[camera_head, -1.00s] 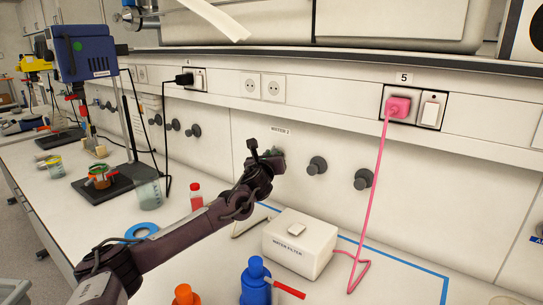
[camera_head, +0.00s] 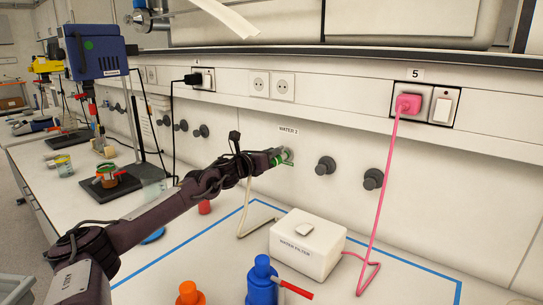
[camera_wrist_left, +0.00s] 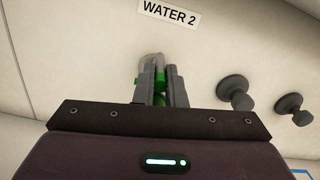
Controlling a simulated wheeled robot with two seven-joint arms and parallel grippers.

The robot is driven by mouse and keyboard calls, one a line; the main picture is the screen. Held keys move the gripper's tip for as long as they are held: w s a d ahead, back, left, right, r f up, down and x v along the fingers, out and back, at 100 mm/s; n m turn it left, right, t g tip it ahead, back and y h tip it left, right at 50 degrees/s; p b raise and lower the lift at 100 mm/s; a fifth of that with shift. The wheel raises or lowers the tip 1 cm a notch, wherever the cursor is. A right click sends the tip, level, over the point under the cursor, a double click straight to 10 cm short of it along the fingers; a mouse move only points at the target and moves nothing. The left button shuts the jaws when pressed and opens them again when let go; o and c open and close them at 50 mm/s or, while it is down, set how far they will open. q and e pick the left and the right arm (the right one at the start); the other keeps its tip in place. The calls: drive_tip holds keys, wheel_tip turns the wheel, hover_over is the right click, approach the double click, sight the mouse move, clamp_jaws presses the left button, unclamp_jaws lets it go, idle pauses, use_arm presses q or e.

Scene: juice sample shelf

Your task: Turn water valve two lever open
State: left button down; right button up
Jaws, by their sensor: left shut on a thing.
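The water valve two (camera_head: 287,153) is a small grey metal fitting with green on it, on the wall under the WATER 2 label (camera_head: 288,131). In the left wrist view the label (camera_wrist_left: 168,14) is above the fingers and the valve's curved grey pipe (camera_wrist_left: 152,60) shows behind them. My left gripper (camera_head: 279,157) is at the valve. In the left wrist view its fingers (camera_wrist_left: 160,84) are shut on the green lever (camera_wrist_left: 160,98), which is mostly hidden between them. The lever's exact angle cannot be told. My right gripper is not in view.
Dark round knobs (camera_head: 326,165) are on the wall right of the valve. A white water filter box (camera_head: 307,246) stands on the bench below, with a pale hose (camera_head: 245,210) beside it. A pink cable (camera_head: 383,195) hangs from the socket. A blue bottle (camera_head: 261,283) stands in front.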

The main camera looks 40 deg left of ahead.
use_arm(q)
drive_tip(key=c, duration=1.5)
unclamp_jaws()
drive_tip(key=shift+s, duration=0.15)
drive_tip(key=shift+s+a+f+b, duration=0.15)
drive_tip(key=shift+s+b, duration=0.1)
drive_tip(key=shift+b, duration=0.05)
drive_tip(key=shift+s+f+b, duration=0.1)
drive_tip(key=shift+s+b, duration=0.45)
drive_tip(key=shift+s, duration=0.25)
drive_tip(key=s, duration=0.1)
drive_tip(key=s+b, duration=0.1)
drive_tip(key=s, duration=0.1)
drive_tip(key=s+d+b, duration=0.1)
drive_tip(key=s, duration=0.1)
drive_tip(key=shift+s+r, duration=0.25)
drive_tip(key=shift+r, duration=0.05)
drive_tip(key=shift+f, duration=0.1)
